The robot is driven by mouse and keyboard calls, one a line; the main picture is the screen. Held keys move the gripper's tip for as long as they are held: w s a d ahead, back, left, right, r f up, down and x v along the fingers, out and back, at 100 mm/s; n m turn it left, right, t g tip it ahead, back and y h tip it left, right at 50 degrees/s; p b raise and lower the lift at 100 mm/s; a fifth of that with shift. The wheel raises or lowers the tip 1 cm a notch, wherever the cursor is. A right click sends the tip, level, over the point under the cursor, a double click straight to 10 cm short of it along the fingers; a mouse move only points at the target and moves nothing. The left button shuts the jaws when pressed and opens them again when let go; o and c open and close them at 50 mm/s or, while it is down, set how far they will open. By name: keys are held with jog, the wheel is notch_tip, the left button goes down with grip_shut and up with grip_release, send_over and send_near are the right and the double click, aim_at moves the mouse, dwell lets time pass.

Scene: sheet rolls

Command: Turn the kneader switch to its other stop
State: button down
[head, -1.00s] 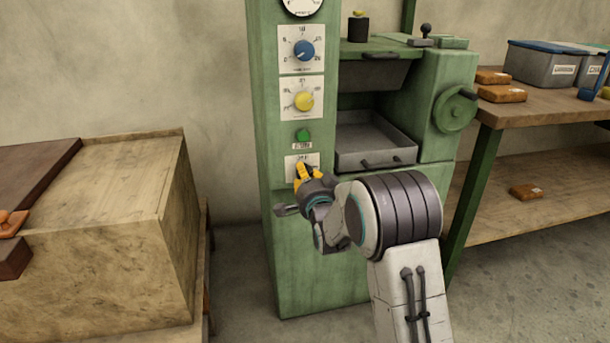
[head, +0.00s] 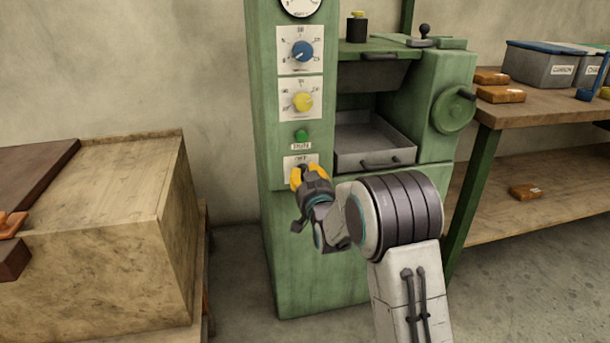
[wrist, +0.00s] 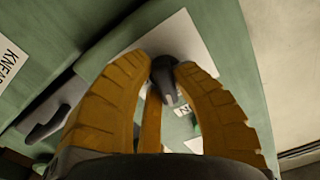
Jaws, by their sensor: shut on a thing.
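The kneader switch is a dark knob (wrist: 164,75) on a white plate (wrist: 190,40) in the wrist view. My gripper (wrist: 163,80) has its yellow fingers shut on the knob, one on each side. In the head view my gripper (head: 303,176) is at the lowest white plate (head: 292,160) of the green machine's panel, and it hides the knob there. The plate's top edge shows printed letters that look like "OFF". Part of another label (wrist: 181,110) shows beside the knob in the wrist view.
Above on the green machine (head: 285,230) are a green button (head: 302,136), a yellow dial (head: 302,101) and a blue dial (head: 302,51). A metal drawer (head: 372,158) is to the right. A wooden box (head: 110,270) stands to the left, and a workbench (head: 550,112) to the right.

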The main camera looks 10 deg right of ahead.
jog(key=shift+r+n, duration=0.1)
jog(key=shift+n, duration=1.5)
jog(key=c, duration=1)
grip_release()
jog(key=shift+s, duration=0.1)
jog(key=shift+s, duration=5.9)
